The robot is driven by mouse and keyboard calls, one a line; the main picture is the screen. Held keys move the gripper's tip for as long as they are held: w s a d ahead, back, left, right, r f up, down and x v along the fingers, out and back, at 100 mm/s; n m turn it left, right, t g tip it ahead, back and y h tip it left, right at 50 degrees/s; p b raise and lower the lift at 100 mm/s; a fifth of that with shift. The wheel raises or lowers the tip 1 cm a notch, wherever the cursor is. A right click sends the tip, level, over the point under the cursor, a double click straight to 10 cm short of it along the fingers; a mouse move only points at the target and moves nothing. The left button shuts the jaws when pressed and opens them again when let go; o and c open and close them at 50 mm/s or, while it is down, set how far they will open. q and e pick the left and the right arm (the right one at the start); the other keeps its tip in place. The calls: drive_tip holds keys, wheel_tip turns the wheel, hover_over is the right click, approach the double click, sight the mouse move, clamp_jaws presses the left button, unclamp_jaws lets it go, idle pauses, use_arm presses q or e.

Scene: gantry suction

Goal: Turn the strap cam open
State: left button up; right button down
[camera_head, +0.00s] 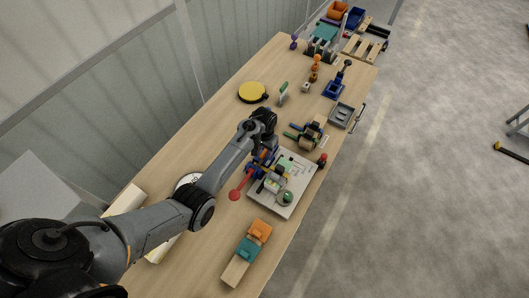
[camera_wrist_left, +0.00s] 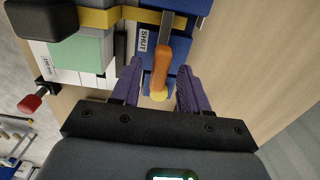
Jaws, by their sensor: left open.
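The strap cam is a blue block (camera_wrist_left: 185,60) with a yellow strap (camera_wrist_left: 140,17) and a label reading SHUT. Its orange lever (camera_wrist_left: 162,72), yellow at the end, lies between the two purple fingers of my left gripper (camera_wrist_left: 157,85) in the left wrist view. The fingers are open, one on each side of the lever, with visible gaps. In the head view my left gripper (camera_head: 263,158) is over the left edge of the white board (camera_head: 292,207), and it hides much of the cam. My right gripper is in neither view.
A red-ended handle (camera_head: 236,193) sticks out just left of the board. A red knob (camera_head: 322,159) stands at its far right corner. An orange and teal piece (camera_head: 252,240) lies nearer on the wooden table. A yellow disc (camera_head: 253,91) and several fixtures stand farther back.

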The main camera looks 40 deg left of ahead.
use_arm(q)
drive_tip(key=shift+f, duration=0.1)
clamp_jaws()
idle(0.3)
